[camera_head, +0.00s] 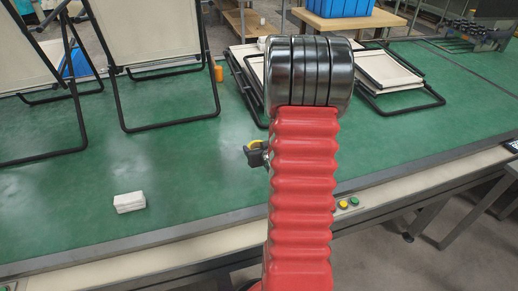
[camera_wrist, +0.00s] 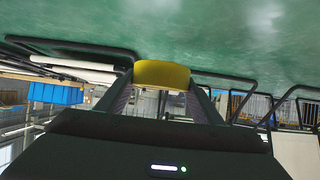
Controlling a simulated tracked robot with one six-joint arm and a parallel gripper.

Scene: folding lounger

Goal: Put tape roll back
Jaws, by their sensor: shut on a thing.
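A yellow tape roll (camera_wrist: 162,74) sits between the two fingers of my gripper (camera_wrist: 162,88) in the wrist view, which looks upside down. The gripper is shut on it. In the head view a bit of the yellow tape roll (camera_head: 253,144) shows at the left of my red arm, beside my dark gripper (camera_head: 257,156). My arm hides most of both. The gripper appears to be over the green table (camera_head: 190,165); its exact height cannot be told.
A white block (camera_head: 129,202) lies at the front left of the table. Folding loungers with black frames (camera_head: 150,35) stand at the left; folded ones (camera_head: 392,72) lie at the back right. A small orange thing (camera_head: 218,73) stands between. The front middle table is clear.

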